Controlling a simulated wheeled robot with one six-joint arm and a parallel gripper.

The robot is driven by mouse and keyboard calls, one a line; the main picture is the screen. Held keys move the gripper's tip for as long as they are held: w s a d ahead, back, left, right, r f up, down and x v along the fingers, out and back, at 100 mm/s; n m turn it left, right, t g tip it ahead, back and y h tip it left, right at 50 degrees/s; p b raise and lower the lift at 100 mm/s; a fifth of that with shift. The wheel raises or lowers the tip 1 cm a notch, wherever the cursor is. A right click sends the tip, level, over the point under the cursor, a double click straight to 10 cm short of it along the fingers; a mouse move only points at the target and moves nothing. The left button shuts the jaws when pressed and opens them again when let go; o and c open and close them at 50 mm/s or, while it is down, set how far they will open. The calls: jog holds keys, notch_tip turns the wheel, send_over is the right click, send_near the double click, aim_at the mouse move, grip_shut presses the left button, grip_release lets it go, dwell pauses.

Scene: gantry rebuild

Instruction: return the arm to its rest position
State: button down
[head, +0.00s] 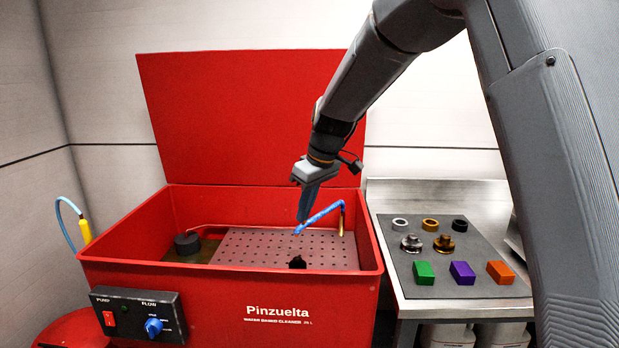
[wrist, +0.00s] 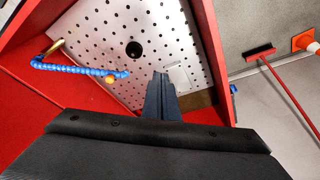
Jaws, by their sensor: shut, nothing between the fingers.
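My gripper (head: 305,208) hangs from my arm over the red parts washer (head: 228,290). Its fingers point down and are together, with nothing between them. In the wrist view my gripper (wrist: 160,82) shows as closed dark fingers above the perforated plate (wrist: 120,30). In the head view the fingertips appear beside the blue hose nozzle (head: 320,217); I cannot tell how far apart they are in depth. My arm comes down from the upper right.
The red lid (head: 240,110) stands open behind the basin. To the right, a metal table (head: 420,308) carries a dark mat (head: 398,262) with rings, fittings and green, purple and orange blocks. In the wrist view, a red-handled broom (wrist: 285,90) and an orange cone (wrist: 303,42) are on the floor.

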jog(key=s+d+f+m+h, duration=0.1)
jog(key=s+d+f+m, duration=0.2)
jog(key=s+d, duration=0.4)
jog(key=s+d+f+m+g+h, duration=0.1)
jog(key=s+d+f+m, duration=0.2)
jog(key=s+d, duration=0.4)
jog(key=s+d+f+m+h, duration=0.1)
jog(key=s+d+f+m, duration=0.3)
jog(key=s, duration=1.2)
jog(key=d+f, duration=0.1)
jog(key=d, duration=0.2)
jog(key=shift+g, duration=0.3)
jog(key=shift+w+a+f, duration=0.1)
jog(key=shift+a, duration=0.1)
